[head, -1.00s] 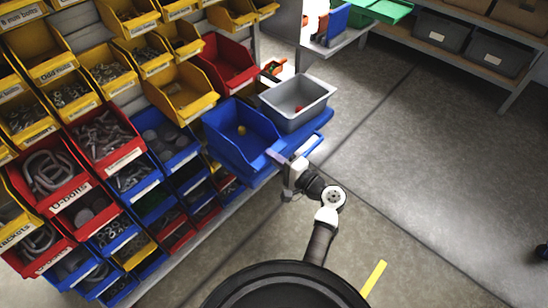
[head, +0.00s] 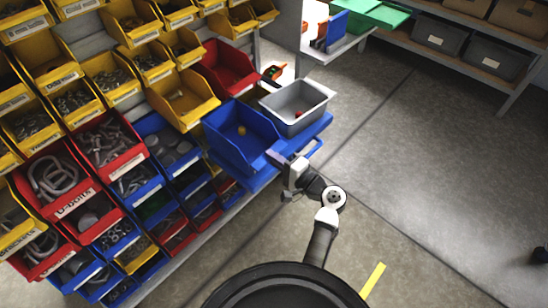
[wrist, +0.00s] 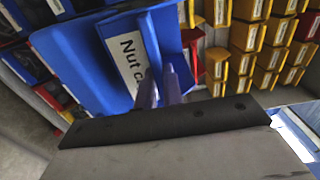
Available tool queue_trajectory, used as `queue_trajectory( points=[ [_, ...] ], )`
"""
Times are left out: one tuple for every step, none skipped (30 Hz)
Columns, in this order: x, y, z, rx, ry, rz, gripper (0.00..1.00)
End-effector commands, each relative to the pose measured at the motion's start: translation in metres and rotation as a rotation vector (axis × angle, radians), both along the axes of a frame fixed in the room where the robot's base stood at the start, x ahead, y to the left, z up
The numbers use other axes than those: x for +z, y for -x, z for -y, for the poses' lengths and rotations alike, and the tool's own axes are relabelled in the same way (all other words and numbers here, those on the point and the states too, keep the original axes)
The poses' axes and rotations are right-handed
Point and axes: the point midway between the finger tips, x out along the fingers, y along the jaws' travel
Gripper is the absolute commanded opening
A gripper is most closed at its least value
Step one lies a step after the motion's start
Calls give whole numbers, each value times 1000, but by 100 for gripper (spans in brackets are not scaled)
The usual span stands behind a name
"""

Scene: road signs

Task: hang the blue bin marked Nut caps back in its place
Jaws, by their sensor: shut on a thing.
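The large blue bin (head: 238,143) is in front of the rack's right end, its open top up and a small yellow thing inside. In the wrist view the bin (wrist: 85,65) has a white label reading "Nut c..." (wrist: 128,66), the rest hidden behind my fingers. My gripper (head: 283,159) is shut on the bin's front edge, at its right side in the head view. Both fingertips (wrist: 160,84) lie against the bin beside the label. I cannot tell whether the bin's underside touches anything.
A blue cart top (head: 318,130) with a grey tub (head: 298,108) stands close right of the bin. A red bin (head: 228,66) and a yellow bin (head: 185,97) hang behind it. Bare grey rail (head: 88,38) shows between yellow bins.

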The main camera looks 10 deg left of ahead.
Motion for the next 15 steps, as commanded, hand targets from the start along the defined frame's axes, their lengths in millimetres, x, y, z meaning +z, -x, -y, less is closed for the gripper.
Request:
queue_trajectory(
  points=[
    [1,0,0,0,0,1,0],
    [1,0,1,0,0,1,0],
    [1,1,2,-1,-1,1,0],
    [1,2,4,-1,-1,1,0],
    [1,4,6,0,-1,1,0],
    [1,6,9,-1,-1,0,0],
    [1,8,12,-2,-1,0,0],
    [1,10,14,-3,-1,0,0],
    [1,12,18,-2,-1,-1,0],
    [1,14,20,-2,-1,-1,0],
    [1,16,22,-3,-1,0,0],
    [1,18,25,-2,-1,1,0],
    [1,20,28,-1,-1,1,0],
    [1,22,30,-2,-1,1,0],
    [1,24,34,-2,-2,1,0]
  ],
)
